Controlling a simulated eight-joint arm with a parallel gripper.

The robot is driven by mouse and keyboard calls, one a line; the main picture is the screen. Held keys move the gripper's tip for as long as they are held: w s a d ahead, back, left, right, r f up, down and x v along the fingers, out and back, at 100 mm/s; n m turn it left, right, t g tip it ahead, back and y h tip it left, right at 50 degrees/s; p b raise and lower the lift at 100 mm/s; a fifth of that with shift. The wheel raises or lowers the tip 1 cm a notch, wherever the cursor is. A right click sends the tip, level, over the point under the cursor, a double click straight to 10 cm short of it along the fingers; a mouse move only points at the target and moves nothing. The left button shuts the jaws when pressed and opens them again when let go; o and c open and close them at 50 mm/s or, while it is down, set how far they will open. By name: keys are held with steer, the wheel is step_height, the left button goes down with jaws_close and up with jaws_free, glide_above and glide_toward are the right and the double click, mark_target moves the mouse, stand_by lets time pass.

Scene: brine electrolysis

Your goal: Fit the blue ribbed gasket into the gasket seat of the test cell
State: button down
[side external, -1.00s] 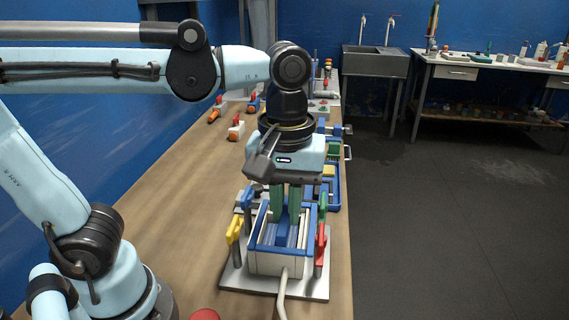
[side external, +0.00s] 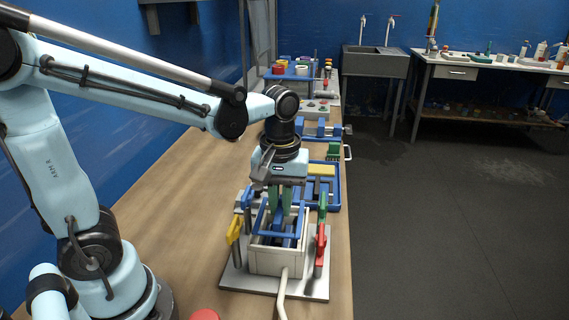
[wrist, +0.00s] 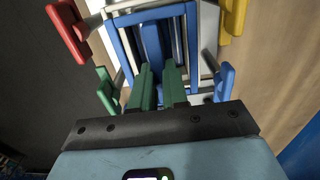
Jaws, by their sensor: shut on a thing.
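The blue ribbed gasket (side external: 278,236) is a rectangular frame with a middle bar. My gripper (side external: 279,214) has green fingers shut on that bar. The test cell (side external: 279,262) is a pale open box on a grey plate, directly below. The gasket is over the cell's opening, with the pale front rim showing beneath it; whether it touches the seat I cannot tell. In the wrist view the gasket (wrist: 112,38) lies over the cell (wrist: 209,30), and my fingers (wrist: 160,72) are at its middle bar. The seat itself is mostly hidden.
Yellow (side external: 234,230) and red (side external: 321,245) clamp handles stand at the cell's near sides, blue (side external: 247,197) and green (side external: 322,207) ones farther back. A pale cable (side external: 282,287) runs from the cell's front. A blue tray (side external: 337,190) lies behind.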

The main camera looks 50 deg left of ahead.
mark_target(281, 215)
steer(key=shift+f, duration=1.5)
steer(key=shift+f, duration=0.1)
steer(key=c, duration=1.1)
jaws_free()
steer(key=shift+c, duration=0.2)
